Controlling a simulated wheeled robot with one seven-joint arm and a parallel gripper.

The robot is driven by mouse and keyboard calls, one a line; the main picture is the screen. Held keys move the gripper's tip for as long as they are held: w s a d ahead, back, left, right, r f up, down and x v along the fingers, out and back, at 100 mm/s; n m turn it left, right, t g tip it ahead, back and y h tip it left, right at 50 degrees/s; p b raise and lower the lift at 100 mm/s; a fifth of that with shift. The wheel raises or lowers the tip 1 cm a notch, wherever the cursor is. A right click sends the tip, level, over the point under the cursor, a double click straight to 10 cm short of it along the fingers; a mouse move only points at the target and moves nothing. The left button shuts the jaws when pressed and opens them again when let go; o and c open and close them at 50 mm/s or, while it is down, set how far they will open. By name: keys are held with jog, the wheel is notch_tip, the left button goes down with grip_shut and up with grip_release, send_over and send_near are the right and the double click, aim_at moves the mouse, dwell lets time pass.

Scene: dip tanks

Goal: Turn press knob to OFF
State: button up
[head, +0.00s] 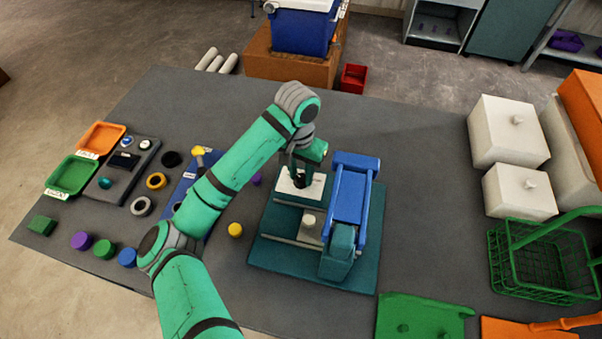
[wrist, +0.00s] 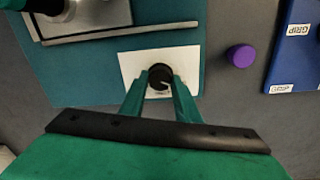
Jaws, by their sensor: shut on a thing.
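The press (head: 345,215) is a teal base with a blue frame, near the middle of the table in the head view. A white panel (head: 290,186) lies at its back left and carries a black round knob (wrist: 160,76), seen in the wrist view with a light pointer mark on its face. My gripper (wrist: 161,88) is over the panel with its two teal fingers shut on the knob, one on each side. Any OFF lettering is too small or hidden to read. In the head view my wrist and fingers partly cover the knob.
A purple disc (wrist: 241,56) lies beside the press base, near a blue board (wrist: 300,50) with GRIP labels. White boxes (head: 505,130) and a green wire basket (head: 535,255) stand on the right. Green and orange trays (head: 70,175) are at the left.

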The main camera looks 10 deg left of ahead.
aim_at(300, 176)
jog(key=o, duration=1)
jog(key=shift+o, duration=0.2)
jog(key=shift+w+r, duration=0.2)
jog(key=shift+r, duration=0.35)
notch_tip(300, 176, up, 10)
jog(key=shift+s+a+f, duration=0.15)
jog(key=shift+s+f, duration=0.05)
jog(key=shift+w, duration=0.15)
